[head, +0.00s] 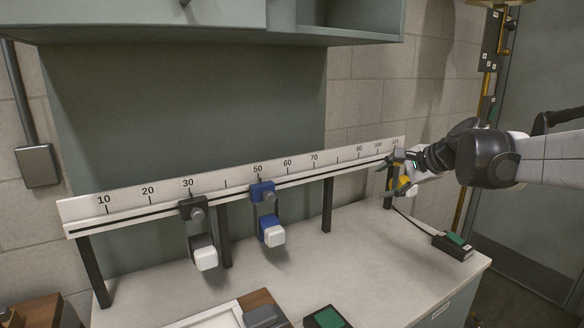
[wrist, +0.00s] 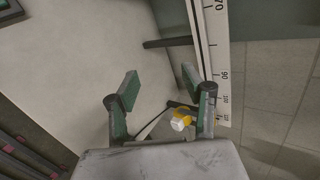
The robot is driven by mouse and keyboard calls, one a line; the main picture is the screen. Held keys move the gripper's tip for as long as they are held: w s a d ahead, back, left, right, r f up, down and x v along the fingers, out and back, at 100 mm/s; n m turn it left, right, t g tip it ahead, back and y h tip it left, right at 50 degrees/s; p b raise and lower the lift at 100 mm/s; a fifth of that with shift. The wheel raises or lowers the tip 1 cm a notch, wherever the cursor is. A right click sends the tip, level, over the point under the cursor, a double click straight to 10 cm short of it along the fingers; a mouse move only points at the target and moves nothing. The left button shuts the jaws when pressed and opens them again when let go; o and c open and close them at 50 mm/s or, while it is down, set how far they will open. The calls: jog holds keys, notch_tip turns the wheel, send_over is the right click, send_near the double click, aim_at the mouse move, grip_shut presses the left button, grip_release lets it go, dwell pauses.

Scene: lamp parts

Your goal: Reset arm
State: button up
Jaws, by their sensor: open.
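My gripper (head: 398,170) is at the right end of the scale rail in the head view. In the wrist view my gripper (wrist: 160,84) is open, its two green-padded fingers spread apart with nothing gripped between the tips. A yellow carriage with a white knob (wrist: 180,122) shows near the base of the right finger. In the head view the yellow carriage (head: 404,186) is partly hidden by my gripper; I cannot tell whether they touch. A black carriage (head: 193,209) sits near 30 and a blue carriage (head: 263,192) near 50, each with a white block hanging below.
The numbered white rail (head: 135,198) stands on dark posts over a pale bench (head: 350,245). A black box with a green button (head: 453,245) sits at the bench's right. Another green-topped box (head: 326,318) and a tray edge are in front. A cabinet (head: 150,20) hangs above.

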jog(key=s+a+f+n+h, duration=0.1)
jog(key=s+f+n, duration=0.3)
jog(key=s, duration=0.7)
jog(key=s+a+f+n+g+h, duration=0.1)
jog(key=s+f+n+h, duration=0.2)
jog(key=s, duration=0.9)
jog(key=s+a+f+n+h, duration=0.1)
jog(key=s+a+f+n, duration=0.1)
jog(key=s+f+n, duration=0.4)
jog(key=s, duration=0.5)
jog(key=shift+s+f+g+h, duration=0.25)
jog(key=shift+f+g+h, duration=0.05)
jog(key=shift+h, duration=0.1)
